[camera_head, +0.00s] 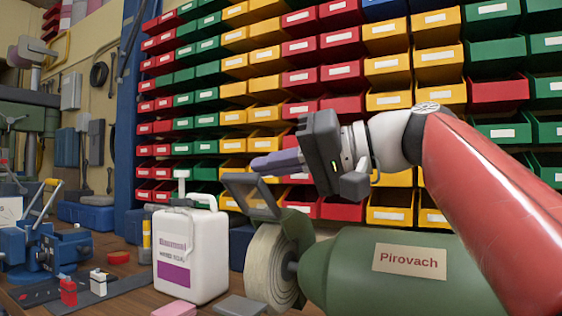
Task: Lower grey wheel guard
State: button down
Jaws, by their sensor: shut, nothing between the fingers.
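The grey wheel guard (262,203) is a squared frame that stands up at a tilt above the pale buffing wheel (264,268). The wheel is on the left end of a green machine (390,270) labelled "Pirovach". My gripper (258,166) is above the guard and points left, with its purple-grey fingers shut and empty. The fingertips appear close over the guard's upper edge; I cannot tell whether they touch it. The machine's body hides part of the guard's lower right side.
A white jug (190,250) stands just left of the wheel. A blue vise (45,250) and small blocks are on the bench farther left. A pink block (174,309) lies in front. Racks of coloured bins (335,75) fill the back.

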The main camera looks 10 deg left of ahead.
aim_at(256, 194)
jog(key=shift+s+f, duration=0.1)
dwell(0.4)
jog(key=shift+s+a+n+b, duration=0.15)
jog(key=shift+s+n+b, duration=0.05)
jog(key=shift+n+b, duration=0.15)
jog(key=shift+s+f, duration=0.1)
jog(key=shift+f, duration=0.05)
jog(key=shift+s+a+f+n+t+h+b, duration=0.25)
jog(key=shift+s+f+n+b, duration=0.2)
jog(key=shift+n+b, duration=0.3)
jog(key=s+f+n+b, duration=0.1)
jog(key=b, duration=0.1)
jog(key=s+f+n+t+b, duration=0.1)
jog(key=shift+a+f+n+h+b, duration=0.15)
jog(key=shift+a+n+h+b, duration=0.15)
jog(key=shift+a+h+b, duration=0.1)
jog(key=f+n+b, duration=0.1)
jog(key=b, duration=0.1)
jog(key=f+n+t+b, duration=0.1)
jog(key=f+n+b, duration=0.1)
jog(key=b, duration=0.1)
jog(key=s+f+n+t+b, duration=0.1)
jog(key=f+n+b, duration=0.1)
jog(key=shift+s+a+f+h, duration=0.1)
jog(key=shift+a+h, duration=0.15)
jog(key=shift+f, duration=0.1)
